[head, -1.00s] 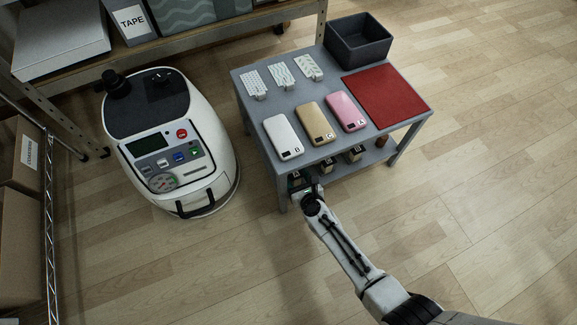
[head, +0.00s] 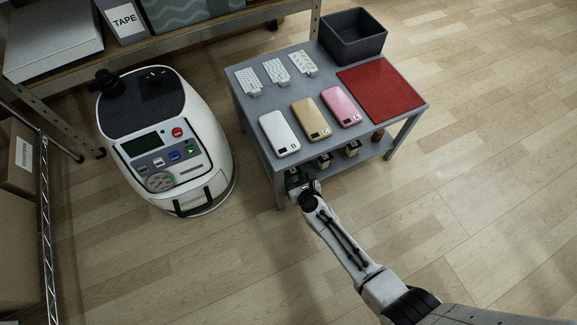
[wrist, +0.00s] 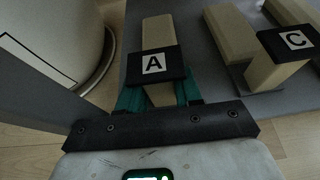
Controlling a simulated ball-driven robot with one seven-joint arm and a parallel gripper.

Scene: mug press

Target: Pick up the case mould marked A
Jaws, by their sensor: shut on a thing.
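The case mould marked A is a tan block with a black band and a white A label (wrist: 153,64). It is on the lower shelf of the grey table, near the shelf's left end. My gripper (wrist: 158,92) is shut on it, with the green fingers on either side of its near tan part, in front of the label. In the head view my gripper (head: 300,184) is at the table's front left leg, and the mould there is small, dark and mostly hidden.
Another mould marked C (wrist: 297,40) and a tan block (wrist: 228,32) stand to the right on the shelf. Phone cases, including a white one (head: 279,133), and a red mat (head: 381,90) lie on the tabletop above. A white machine (head: 208,130) stands left. The floor in front is clear.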

